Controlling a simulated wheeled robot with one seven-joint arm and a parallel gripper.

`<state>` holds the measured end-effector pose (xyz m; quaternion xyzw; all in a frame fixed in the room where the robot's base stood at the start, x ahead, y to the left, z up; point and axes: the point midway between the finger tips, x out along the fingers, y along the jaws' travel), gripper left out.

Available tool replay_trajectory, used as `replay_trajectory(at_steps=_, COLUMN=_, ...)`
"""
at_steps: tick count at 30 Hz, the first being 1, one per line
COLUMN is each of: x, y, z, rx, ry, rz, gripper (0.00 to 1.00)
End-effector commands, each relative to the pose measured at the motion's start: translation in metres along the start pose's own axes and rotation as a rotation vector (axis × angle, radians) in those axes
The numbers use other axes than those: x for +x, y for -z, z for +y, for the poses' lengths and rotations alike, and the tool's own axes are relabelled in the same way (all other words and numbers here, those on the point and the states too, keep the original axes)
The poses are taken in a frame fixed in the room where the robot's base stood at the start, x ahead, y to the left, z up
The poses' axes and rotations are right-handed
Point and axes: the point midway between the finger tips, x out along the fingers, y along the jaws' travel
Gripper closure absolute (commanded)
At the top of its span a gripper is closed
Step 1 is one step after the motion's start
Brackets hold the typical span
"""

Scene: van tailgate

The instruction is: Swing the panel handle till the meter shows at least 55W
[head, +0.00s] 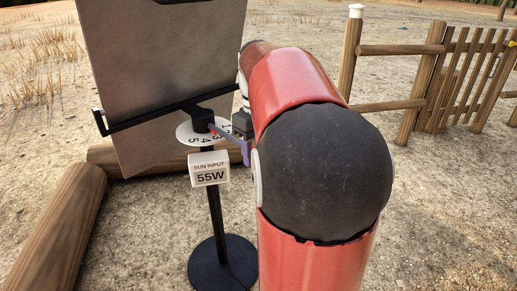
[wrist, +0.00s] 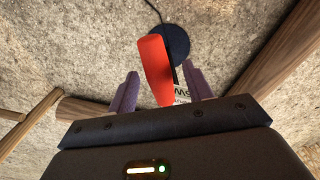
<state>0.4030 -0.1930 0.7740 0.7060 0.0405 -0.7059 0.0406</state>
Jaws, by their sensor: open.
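The grey panel (head: 165,65) stands tilted on a black stand, with a black bar across its lower edge. The meter (head: 208,169), labelled SUN INPUT, reads 55W. Above it is a white numbered dial (head: 188,134). The red handle (wrist: 153,66) lies between the purple fingers of my gripper (wrist: 161,72) in the wrist view, with a visible gap on each side. In the head view my gripper (head: 240,147) is just right of the dial, and my arm hides part of it. A sliver of the meter also shows in the wrist view (wrist: 182,92).
The stand's round black base (head: 222,263) rests on dry gravelly ground. Logs (head: 56,226) lie at the left and behind the stand. A wooden fence (head: 440,85) stands at the back right. Open ground lies between the fence and my arm.

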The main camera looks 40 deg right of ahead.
Motion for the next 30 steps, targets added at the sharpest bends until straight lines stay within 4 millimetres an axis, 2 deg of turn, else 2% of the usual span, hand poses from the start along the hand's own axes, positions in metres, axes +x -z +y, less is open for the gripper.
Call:
replay_trajectory(at_steps=4, x=-0.001, y=0.000, z=0.000, rx=0.000, ry=0.000, rz=0.000, gripper=0.49)
replay_trajectory(at_steps=7, x=-0.009, y=0.001, z=0.000, rx=0.000, ry=-0.001, rz=0.002, gripper=0.49)
replay_trajectory(at_steps=15, x=-0.054, y=0.001, z=0.000, rx=0.000, ry=-0.001, rz=0.002, gripper=0.49)
replay_trajectory(at_steps=19, x=-0.070, y=0.001, z=0.000, rx=0.000, ry=-0.001, rz=0.001, gripper=0.49)
replay_trajectory(at_steps=24, x=-0.078, y=0.000, z=0.000, rx=0.000, ry=0.000, rz=0.000, gripper=0.49)
replay_trajectory(at_steps=30, x=-0.078, y=0.000, z=0.000, rx=0.000, ry=0.000, rz=0.000, gripper=0.49)
